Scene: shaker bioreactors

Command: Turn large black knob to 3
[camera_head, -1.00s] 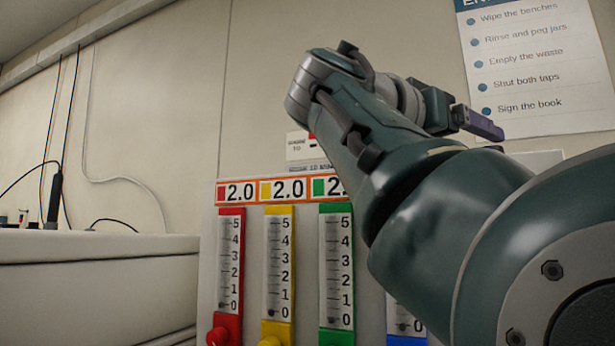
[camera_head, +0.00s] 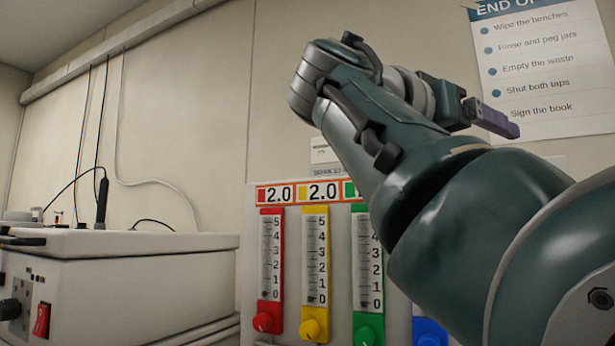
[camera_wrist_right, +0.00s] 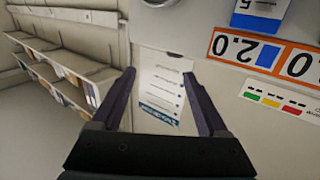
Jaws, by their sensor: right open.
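A black knob (camera_head: 10,311) shows at the far left edge in the head view, on the front of a white box-shaped device (camera_head: 120,285). The frame edge cuts it off, and I cannot read any scale marks around it. My right gripper (camera_head: 492,118) is raised at the upper right, far from the knob, in front of the wall. In the right wrist view my right gripper (camera_wrist_right: 162,88) is open, with nothing between its two purple-grey fingers. My left gripper is not in view.
A red rocker switch (camera_head: 41,320) sits right of the knob. Black cables rise behind the device. A flow-meter panel with red (camera_head: 269,270), yellow (camera_head: 315,270), green and blue columns stands in the middle, partly behind my right arm. A notice (camera_head: 545,75) hangs on the wall.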

